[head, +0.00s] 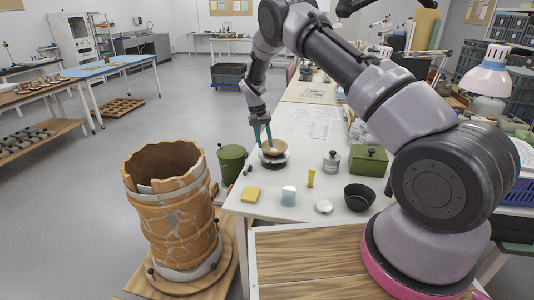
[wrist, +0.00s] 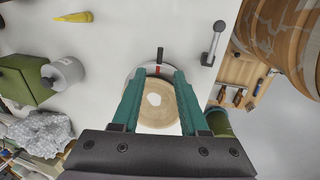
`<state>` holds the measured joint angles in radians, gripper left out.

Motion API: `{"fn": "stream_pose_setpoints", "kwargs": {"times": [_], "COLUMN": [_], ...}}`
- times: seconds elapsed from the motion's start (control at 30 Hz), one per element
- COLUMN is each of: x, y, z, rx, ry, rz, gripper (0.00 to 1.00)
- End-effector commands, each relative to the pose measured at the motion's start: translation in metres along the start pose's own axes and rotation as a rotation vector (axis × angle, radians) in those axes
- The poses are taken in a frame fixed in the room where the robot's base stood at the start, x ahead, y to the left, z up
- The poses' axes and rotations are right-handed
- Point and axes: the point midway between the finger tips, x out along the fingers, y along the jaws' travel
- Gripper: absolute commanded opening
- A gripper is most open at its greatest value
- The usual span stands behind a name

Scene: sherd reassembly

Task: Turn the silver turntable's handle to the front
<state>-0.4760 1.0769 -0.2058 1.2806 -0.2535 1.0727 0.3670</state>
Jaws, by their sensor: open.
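The silver turntable (head: 274,163) stands on the white table, with a tan round bowl (head: 273,147) on it. In the wrist view the bowl (wrist: 158,113) has a pale patch in its middle and covers most of the turntable. The turntable's handle (wrist: 160,54), dark with a red band, sticks out from the rim toward the top of the wrist view, the side of the yellow tube. My gripper (head: 262,136) is open above the bowl; its teal fingers (wrist: 160,74) straddle the bowl in the wrist view. Contact with it cannot be told.
A green bin (head: 232,163) and a large cracked pot (head: 172,215) stand left of the table. A yellow sponge (head: 251,194), pale cup (head: 289,195), yellow tube (head: 311,178), black bowl (head: 359,197), grey canister (head: 331,162) and green box (head: 368,160) lie nearer or right.

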Motion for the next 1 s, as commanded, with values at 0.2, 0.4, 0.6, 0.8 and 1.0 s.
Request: {"fn": "stream_pose_setpoints", "kwargs": {"times": [0.2, 0.4, 0.6, 0.8, 1.0], "x": [-0.023, -0.026, -0.029, -0.092, -0.19], "y": [0.0, 0.0, 0.002, 0.032, 0.093], "z": [0.0, 0.0, -0.001, -0.004, 0.011], "rx": [0.001, 0.001, 0.003, 0.029, 0.062], "ry": [0.0, -0.001, 0.0, 0.016, 0.049], "rz": [-0.001, 0.0, -0.004, -0.075, -0.194], "gripper": [0.43, 0.43, 0.43, 0.43, 0.43]}}
